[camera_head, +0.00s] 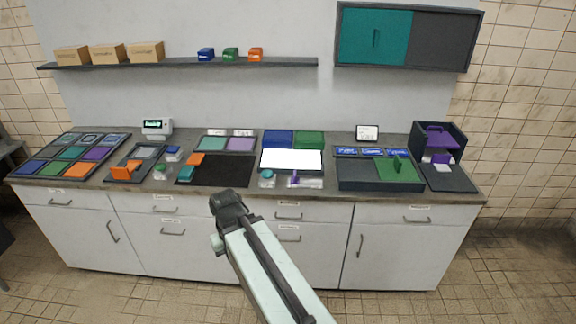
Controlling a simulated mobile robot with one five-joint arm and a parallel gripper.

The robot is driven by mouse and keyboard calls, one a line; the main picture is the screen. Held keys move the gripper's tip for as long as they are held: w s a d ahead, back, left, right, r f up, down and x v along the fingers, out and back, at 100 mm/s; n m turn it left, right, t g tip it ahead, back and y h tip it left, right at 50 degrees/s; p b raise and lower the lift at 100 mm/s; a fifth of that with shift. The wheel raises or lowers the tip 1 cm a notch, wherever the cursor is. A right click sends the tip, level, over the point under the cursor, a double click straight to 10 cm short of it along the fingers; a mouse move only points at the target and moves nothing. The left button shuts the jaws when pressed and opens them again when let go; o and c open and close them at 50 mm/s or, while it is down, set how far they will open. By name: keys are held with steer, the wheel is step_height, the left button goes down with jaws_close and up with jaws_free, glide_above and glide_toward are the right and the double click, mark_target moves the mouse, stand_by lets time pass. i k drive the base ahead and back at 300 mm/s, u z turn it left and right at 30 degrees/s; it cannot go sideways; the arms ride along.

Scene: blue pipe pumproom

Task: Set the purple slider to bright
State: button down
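The purple slider (295,178) stands on a small pale base on the counter, in front of a bright white panel (291,159). Its handle looks left of the middle of the base, but the markings are too small to read. A teal knob (267,174) sits on a base just left of it. My gripper (228,198) is at the end of my raised arm, in front of the counter edge, lower left of the slider and apart from it. Its fingers are too dark and small to show whether they are open.
A dark mat (225,171) lies left of the slider. A shelf (190,62) and wall cabinet (408,37) hang above. Floor in front is free.

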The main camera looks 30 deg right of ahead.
mark_target(295, 177)
steer(key=u, duration=0.05)
steer(key=i, duration=1.05)
steer(key=u, duration=0.65)
